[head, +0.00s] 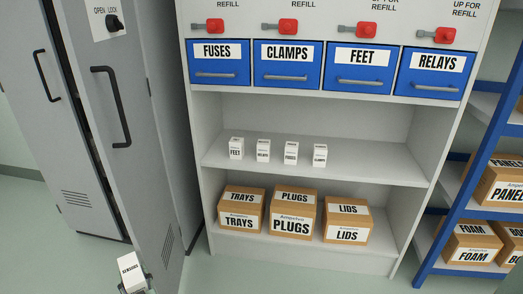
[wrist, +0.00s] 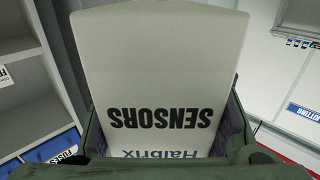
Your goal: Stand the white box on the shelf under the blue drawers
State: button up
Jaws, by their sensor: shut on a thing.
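The white box (head: 131,271), labelled SENSORS, is at the lower left of the head view. My gripper (head: 134,288) is shut on it, mostly cut off by the frame's bottom edge. In the wrist view the white box (wrist: 165,60) fills the middle between my dark green fingers, its lettering upside down. The blue drawers (head: 325,70) read FUSES, CLAMPS, FEET and RELAYS. The shelf (head: 375,160) under them bears several small white boxes (head: 263,150) in a row. The held box is well left of and apart from this shelf.
A grey cabinet (head: 125,130) with a door ajar stands left, close to the held box. Cardboard boxes (head: 292,215) fill part of the bottom shelf. A blue-framed rack (head: 460,195) stands right. The shelf has bare room at both ends and in front of its row.

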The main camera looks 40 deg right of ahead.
aim_at(367, 166)
jog(key=l+z, duration=0.3)
jog(key=z, duration=0.2)
jog(key=i+l+z, duration=0.1)
jog(key=l+z, duration=0.2)
jog(key=z, duration=0.2)
